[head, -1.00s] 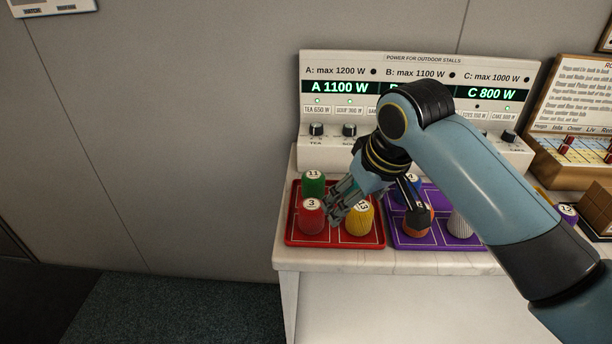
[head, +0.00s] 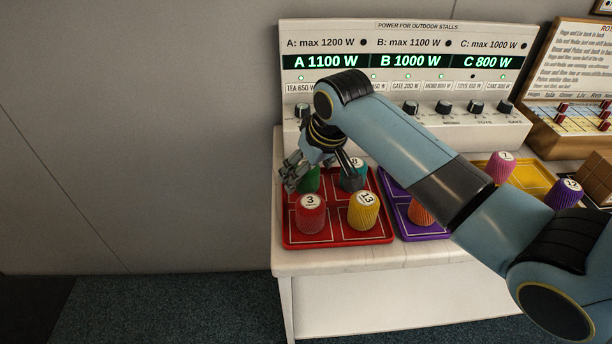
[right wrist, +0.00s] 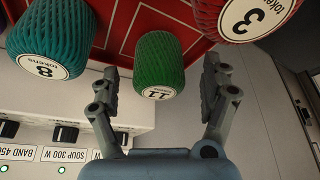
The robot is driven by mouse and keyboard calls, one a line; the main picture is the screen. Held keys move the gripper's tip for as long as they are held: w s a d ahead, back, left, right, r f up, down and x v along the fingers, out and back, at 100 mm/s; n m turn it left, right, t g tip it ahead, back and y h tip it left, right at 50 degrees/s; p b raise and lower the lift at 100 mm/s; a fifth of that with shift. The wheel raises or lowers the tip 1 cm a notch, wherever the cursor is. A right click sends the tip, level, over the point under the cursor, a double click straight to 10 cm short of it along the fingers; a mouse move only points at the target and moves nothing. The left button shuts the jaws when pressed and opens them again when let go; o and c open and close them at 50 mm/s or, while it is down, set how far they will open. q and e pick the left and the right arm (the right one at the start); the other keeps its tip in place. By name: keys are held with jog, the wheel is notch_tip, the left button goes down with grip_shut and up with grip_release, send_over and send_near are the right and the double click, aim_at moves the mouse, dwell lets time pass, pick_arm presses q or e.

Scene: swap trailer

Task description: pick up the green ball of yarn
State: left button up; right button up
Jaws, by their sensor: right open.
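The green ball of yarn (head: 311,181), numbered 11, stands in the back left part of the red tray (head: 336,224), partly hidden by my right gripper (head: 319,178). In the right wrist view, the green ball (right wrist: 158,62) shows whole, its label facing the camera. My right gripper (right wrist: 163,78) is open there, with one finger on either side of the ball and a gap on each side. Whether the fingers are level with the ball is hard to tell. My left gripper is not in view.
A teal ball (head: 353,174) stands right of the green one, a red ball (head: 310,214) and a yellow ball (head: 363,211) in front. The power panel (head: 400,62) with knobs stands close behind. A purple tray (head: 397,199) lies to the right.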

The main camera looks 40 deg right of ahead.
jog(key=x, duration=0.2)
jog(key=shift+d+f, duration=0.1)
jog(key=shift+f, duration=0.15)
jog(key=shift+w+f, duration=0.15)
jog(key=shift+f, duration=0.05)
jog(key=c, duration=0.8)
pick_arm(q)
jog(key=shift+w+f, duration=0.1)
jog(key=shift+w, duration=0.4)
pick_arm(e)
jog(key=c, duration=0.4)
